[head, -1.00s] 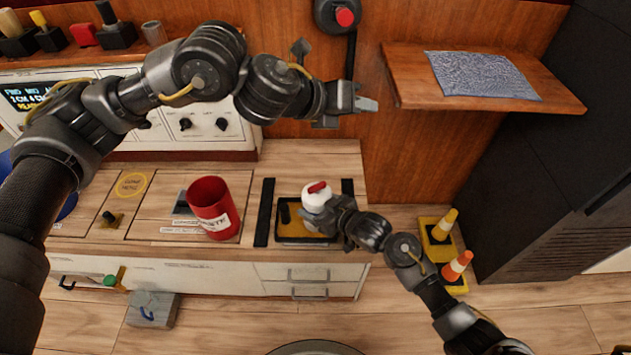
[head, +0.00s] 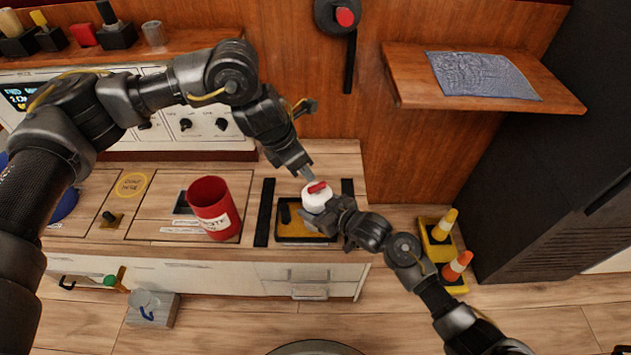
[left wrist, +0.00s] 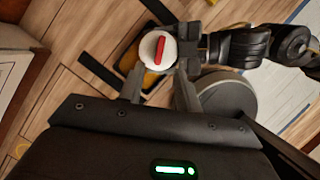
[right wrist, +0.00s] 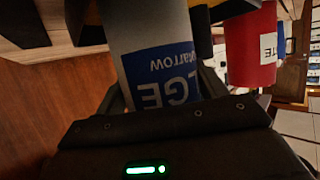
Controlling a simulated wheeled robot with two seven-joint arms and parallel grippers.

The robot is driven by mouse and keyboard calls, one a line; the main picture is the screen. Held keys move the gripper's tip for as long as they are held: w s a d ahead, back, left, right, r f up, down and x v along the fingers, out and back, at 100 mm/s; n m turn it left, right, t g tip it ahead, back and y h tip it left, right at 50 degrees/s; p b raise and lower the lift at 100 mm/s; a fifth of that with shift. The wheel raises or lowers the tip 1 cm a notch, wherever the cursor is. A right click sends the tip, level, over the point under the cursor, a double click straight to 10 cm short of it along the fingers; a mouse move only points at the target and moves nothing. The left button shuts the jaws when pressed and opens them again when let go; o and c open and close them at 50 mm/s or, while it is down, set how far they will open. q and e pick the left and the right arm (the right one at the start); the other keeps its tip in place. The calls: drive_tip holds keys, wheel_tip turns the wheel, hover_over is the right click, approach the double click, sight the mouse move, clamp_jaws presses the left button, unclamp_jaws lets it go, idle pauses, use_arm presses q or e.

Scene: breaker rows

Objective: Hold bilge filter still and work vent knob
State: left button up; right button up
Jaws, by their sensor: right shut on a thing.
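The bilge filter (head: 315,201) is a white-topped canister standing upright on a yellow and black tray (head: 300,231) on the counter. Its red vent knob (head: 317,187) is a bar on top, also seen from above in the left wrist view (left wrist: 160,50). My right gripper (head: 338,215) is shut on the filter's side; in the right wrist view the grey body with a blue label (right wrist: 160,65) fills the space between the fingers. My left gripper (head: 307,173) is open and empty, tilted down just above the knob. Its fingertips (left wrist: 158,75) are apart and do not visibly touch the knob.
A red canister (head: 212,208) stands on the counter to the left. Black strips (head: 265,212) flank the tray. A wooden shelf (head: 490,80) with a grey cloth juts out at the right.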

sight(317, 185)
use_arm(q)
drive_tip(key=x, duration=0.8)
drive_tip(key=shift+d+f, duration=0.1)
drive_tip(key=shift+f, duration=0.05)
clamp_jaws()
